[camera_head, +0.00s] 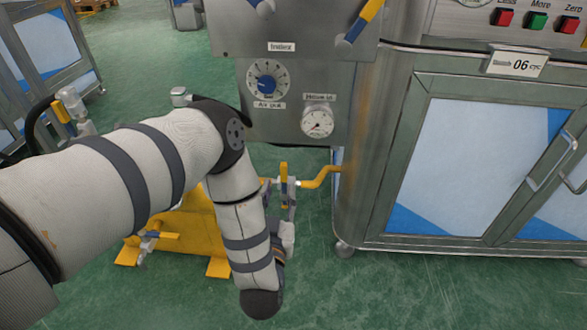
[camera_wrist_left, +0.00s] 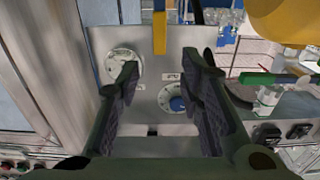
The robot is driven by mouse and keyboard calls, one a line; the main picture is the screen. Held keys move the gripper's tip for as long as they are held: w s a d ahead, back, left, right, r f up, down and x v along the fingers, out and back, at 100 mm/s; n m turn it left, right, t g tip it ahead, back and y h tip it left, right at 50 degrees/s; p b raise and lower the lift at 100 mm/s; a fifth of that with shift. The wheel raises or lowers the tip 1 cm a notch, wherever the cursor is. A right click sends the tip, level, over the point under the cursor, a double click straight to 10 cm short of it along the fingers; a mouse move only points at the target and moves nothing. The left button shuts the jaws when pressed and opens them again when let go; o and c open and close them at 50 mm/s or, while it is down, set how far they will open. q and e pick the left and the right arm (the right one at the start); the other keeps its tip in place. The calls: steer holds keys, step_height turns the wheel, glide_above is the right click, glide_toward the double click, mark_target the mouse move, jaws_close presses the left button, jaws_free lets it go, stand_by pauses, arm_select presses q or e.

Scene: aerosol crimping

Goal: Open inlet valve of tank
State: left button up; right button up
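A yellow tank (camera_head: 187,235) stands on the floor, partly hidden behind my left arm. A valve with an upright yellow lever (camera_head: 284,186) sits beside it, where a yellow pipe (camera_head: 322,177) leads to the steel machine. My left arm bends down in front of the tank, and its gripper (camera_head: 286,222) is low, close to this valve and mostly hidden by the arm. In the left wrist view the gripper (camera_wrist_left: 168,66) is open with nothing between its fingertips. A yellow lever (camera_wrist_left: 160,28) shows ahead, between the finger directions; contact cannot be seen. My right gripper is out of view.
The machine's panel has a knob (camera_head: 266,79) and a gauge (camera_head: 317,122) above the valve. A steel cabinet (camera_head: 470,160) stands to the right. Another yellow lever (camera_head: 160,236) is at the tank's left. Green floor is free in front.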

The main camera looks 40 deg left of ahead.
mark_target(283, 170)
arm_select(q)
steer(key=b+x, duration=0.1)
steer(key=x, duration=0.2)
steer(key=b+x, duration=0.1)
steer(key=x, duration=0.2)
steer(key=b+x, duration=0.1)
steer(key=x, duration=0.2)
steer(key=shift+w+f+b, duration=0.2)
steer(key=shift+f+b, duration=0.05)
steer(key=shift+b, duration=0.1)
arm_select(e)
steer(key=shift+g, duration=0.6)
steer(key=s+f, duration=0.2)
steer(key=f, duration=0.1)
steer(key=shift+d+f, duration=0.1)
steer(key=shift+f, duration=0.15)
arm_select(q)
jaws_close()
